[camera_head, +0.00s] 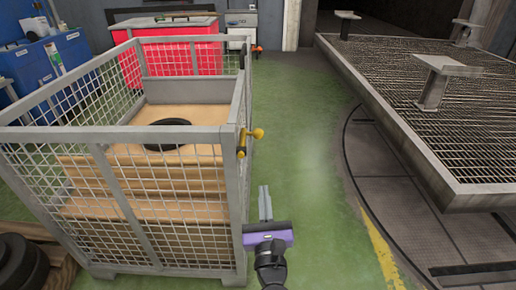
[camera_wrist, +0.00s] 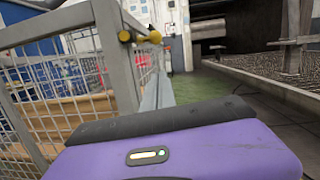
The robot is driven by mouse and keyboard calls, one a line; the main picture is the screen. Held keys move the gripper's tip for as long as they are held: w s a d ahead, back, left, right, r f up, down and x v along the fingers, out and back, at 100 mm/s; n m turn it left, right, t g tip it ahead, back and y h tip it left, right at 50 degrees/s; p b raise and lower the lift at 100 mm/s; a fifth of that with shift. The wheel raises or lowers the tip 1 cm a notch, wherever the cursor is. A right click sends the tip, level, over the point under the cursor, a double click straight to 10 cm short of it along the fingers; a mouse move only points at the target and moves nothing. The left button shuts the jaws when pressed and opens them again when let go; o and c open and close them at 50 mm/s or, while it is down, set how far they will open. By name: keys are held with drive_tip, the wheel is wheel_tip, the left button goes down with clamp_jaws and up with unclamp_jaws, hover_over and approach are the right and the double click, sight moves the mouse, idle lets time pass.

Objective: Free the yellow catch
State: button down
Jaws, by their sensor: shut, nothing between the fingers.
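The yellow catch (camera_head: 248,139) is on the right front corner post of a grey mesh cage. In the wrist view the catch (camera_wrist: 139,37) shows ahead, near the top of the corner post. My gripper (camera_head: 265,188) is in front of the cage's right corner, below and slightly right of the catch, apart from it in the picture. Its fingers are together with nothing between them. In the wrist view the purple gripper body hides the lower part of the scene.
The mesh cage (camera_head: 118,165) holds wooden boards and a black ring (camera_head: 170,126). Green floor (camera_head: 297,150) is clear right of the cage. A raised grating platform (camera_head: 440,100) stands further right. Tyres (camera_head: 18,262) lie at lower left. A red crate (camera_head: 180,52) stands behind.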

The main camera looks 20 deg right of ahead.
drive_tip(key=shift+w, duration=0.1)
idle(0.3)
drive_tip(key=r+x, duration=0.2)
drive_tip(key=x, duration=1)
drive_tip(key=shift+a+r, duration=0.15)
drive_tip(key=shift+r, duration=0.3)
drive_tip(key=shift+w+f+b, duration=0.1)
drive_tip(key=shift+f+b, duration=0.05)
drive_tip(key=shift+b, duration=0.9)
drive_tip(key=shift+r+t+b, duration=0.2)
drive_tip(key=shift+t+b, duration=0.2)
drive_tip(key=shift+b, duration=0.05)
